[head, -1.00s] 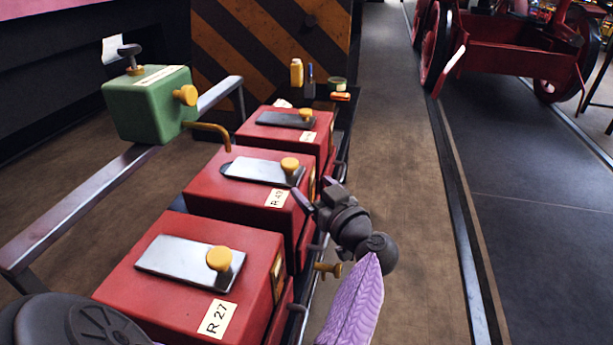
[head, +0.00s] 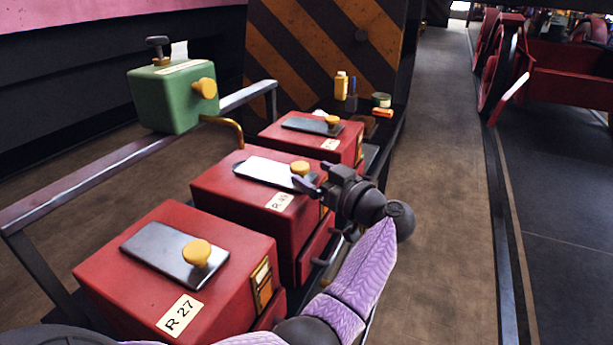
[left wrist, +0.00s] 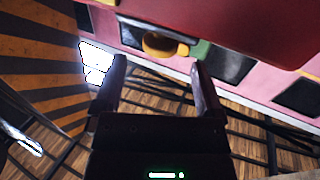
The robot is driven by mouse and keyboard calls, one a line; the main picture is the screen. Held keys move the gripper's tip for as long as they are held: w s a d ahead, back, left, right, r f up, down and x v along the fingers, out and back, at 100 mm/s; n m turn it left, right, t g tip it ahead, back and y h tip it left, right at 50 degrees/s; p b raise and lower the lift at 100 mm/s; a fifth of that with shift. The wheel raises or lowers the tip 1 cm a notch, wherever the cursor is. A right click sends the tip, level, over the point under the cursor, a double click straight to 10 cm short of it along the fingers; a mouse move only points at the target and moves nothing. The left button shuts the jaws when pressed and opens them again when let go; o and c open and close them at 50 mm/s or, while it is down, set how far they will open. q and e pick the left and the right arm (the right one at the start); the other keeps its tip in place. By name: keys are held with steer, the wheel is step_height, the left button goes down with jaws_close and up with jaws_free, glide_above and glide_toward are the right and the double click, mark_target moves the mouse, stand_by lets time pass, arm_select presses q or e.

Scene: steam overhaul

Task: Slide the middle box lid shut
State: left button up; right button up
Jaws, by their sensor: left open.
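The middle box (head: 236,200) is red with a label that reads like R 49. A yellow knob (head: 300,168) stands at the lid's right end. My left gripper (head: 314,178) is open just right of the knob, above the box's right edge. In the left wrist view the open fingers (left wrist: 160,80) point towards a yellow knob (left wrist: 160,45), which appears beyond the fingertips; contact cannot be told. My right gripper is not in view.
The near red box R 27 (head: 130,275) and a far red box (head: 285,142) have similar knobbed lids. A green box (head: 160,105) sits on a metal rail at left. A yellow bottle (head: 341,86) and small items stand behind. Open floor (head: 440,200) lies to the right.

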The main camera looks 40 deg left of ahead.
arm_select(q)
steer(key=shift+w+a+b, duration=0.1)
steer(key=shift+a+b, duration=0.2)
steer(key=shift+a, duration=1.15)
jaws_close()
